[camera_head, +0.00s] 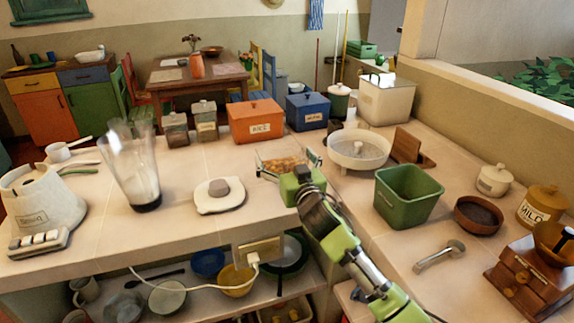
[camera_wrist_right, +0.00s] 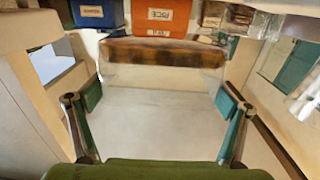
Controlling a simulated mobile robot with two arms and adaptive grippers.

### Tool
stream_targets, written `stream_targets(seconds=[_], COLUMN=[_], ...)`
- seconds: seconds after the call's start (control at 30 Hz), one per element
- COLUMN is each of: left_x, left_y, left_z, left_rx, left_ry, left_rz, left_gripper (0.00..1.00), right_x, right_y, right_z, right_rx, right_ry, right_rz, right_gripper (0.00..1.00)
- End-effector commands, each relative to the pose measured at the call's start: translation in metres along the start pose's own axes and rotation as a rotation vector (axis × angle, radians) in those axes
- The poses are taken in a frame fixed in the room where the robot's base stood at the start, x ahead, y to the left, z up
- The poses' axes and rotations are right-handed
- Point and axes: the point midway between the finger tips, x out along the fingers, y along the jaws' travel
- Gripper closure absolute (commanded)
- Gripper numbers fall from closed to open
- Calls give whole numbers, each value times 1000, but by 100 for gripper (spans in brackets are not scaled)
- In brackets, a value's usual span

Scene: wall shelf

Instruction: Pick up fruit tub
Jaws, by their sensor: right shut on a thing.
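The fruit tub (camera_head: 279,163) is a clear, shallow tub with orange-brown contents, at the middle of the counter in the head view. It also shows in the right wrist view (camera_wrist_right: 162,52), where its clear wall spans the space between my fingers. My right gripper (camera_head: 287,168) reaches it from the front, with one finger at each side, and is shut on the tub. The green gripper body hides part of the tub's near side. I cannot tell whether the tub touches the counter. My left gripper is in neither view.
An orange rice box (camera_head: 256,121) and a blue box (camera_head: 307,111) stand behind the tub. A white round dish (camera_head: 358,150) and a green bin (camera_head: 407,196) are to the right. A white scale-like plate (camera_head: 219,196) and a glass blender jug (camera_head: 135,170) are left.

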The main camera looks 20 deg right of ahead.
Motion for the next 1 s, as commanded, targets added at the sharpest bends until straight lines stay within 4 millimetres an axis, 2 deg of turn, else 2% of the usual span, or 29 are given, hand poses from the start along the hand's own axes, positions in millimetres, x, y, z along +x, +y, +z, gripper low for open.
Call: stream_targets(seconds=[0.13,0.53,0.7,1.0], left_x=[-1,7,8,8], left_y=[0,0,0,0], left_z=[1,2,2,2], left_rx=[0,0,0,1], left_ry=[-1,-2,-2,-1], left_rz=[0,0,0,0], left_gripper=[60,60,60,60], right_x=[-19,-78,-90,-93], right_y=[-14,-53,-61,-62], right_z=[-28,-58,-64,-66], right_rx=[1,2,0,-1], right_ry=[5,2,1,0], right_rz=[-3,-2,-2,0], right_gripper=[32,32,32,32])
